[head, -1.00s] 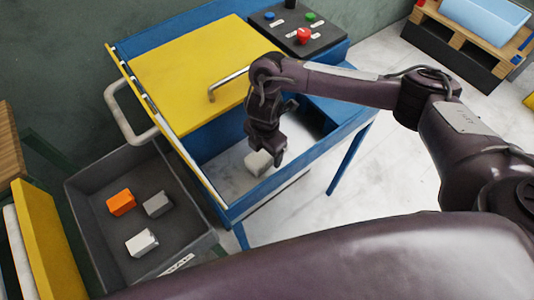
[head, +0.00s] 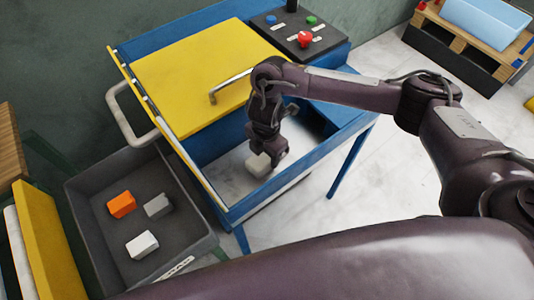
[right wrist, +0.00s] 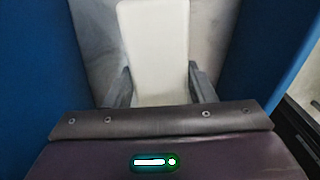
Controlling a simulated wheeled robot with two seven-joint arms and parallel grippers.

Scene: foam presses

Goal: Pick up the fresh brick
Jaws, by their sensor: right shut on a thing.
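A pale white brick (head: 258,165) stands inside the blue press cabinet (head: 215,165), over its light metal floor. I take it for the fresh brick. My right gripper (head: 268,156) reaches down into the open front bay and is shut on this brick. In the right wrist view the brick (right wrist: 153,50) stands between the two dark fingers (right wrist: 157,88), one on each side. I cannot tell whether its base is clear of the floor. My left gripper is not in view.
A yellow lid (head: 190,75) with a handle covers the cabinet's back part. A dark grey bin (head: 95,225) at left holds an orange block (head: 121,204), a grey block (head: 158,206) and a white block (head: 142,244). A button panel (head: 300,35) sits behind. Blue walls flank my gripper.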

